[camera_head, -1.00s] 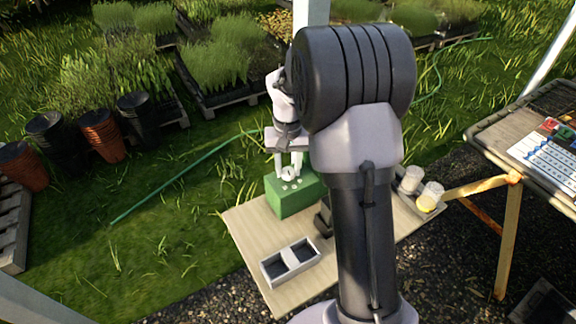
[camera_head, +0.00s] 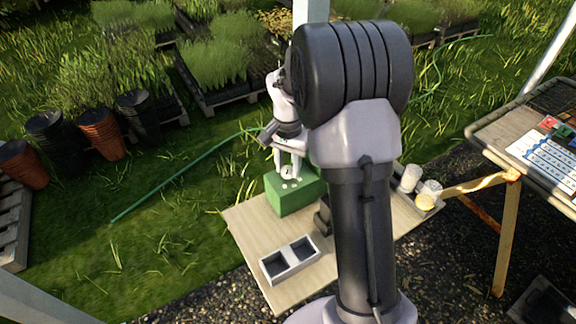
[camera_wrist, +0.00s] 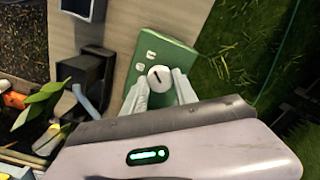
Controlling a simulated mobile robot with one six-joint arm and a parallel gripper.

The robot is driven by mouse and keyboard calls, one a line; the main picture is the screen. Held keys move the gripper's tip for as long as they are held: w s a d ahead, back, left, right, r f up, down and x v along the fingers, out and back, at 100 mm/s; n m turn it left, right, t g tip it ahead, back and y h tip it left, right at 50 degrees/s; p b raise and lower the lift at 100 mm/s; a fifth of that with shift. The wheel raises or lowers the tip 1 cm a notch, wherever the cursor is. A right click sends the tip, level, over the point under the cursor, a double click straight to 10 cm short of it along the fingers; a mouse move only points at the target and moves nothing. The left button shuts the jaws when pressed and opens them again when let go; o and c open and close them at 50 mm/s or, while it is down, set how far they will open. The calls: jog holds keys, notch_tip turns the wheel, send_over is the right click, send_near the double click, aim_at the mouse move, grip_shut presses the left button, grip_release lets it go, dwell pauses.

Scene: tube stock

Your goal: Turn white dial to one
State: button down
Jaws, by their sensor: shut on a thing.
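The white dial (camera_wrist: 160,78) is a round knob with a dark pointer line, set on the face of a green box (camera_wrist: 183,57). In the wrist view white marks show on the box near the dial; they are too small to read. The green box (camera_head: 296,198) stands on the wooden board in the head view. My gripper (camera_wrist: 160,85) has its two pale fingers on either side of the dial and is shut on it. In the head view my gripper (camera_head: 288,175) points down at the top of the box.
A grey two-compartment tray (camera_head: 290,260) sits at the front of the wooden board (camera_head: 245,232). A dark holder (camera_wrist: 95,72) stands beside the box. White pots (camera_head: 411,178) stand at the right. Grass lies behind the board.

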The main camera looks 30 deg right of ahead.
aim_at(288, 170)
dwell(0.3)
jog(key=c, duration=1)
grip_release()
jog(key=shift+o, duration=0.2)
notch_tip(288, 170, up, 18)
jog(key=p, duration=0.7)
jog(key=shift+f, duration=0.25)
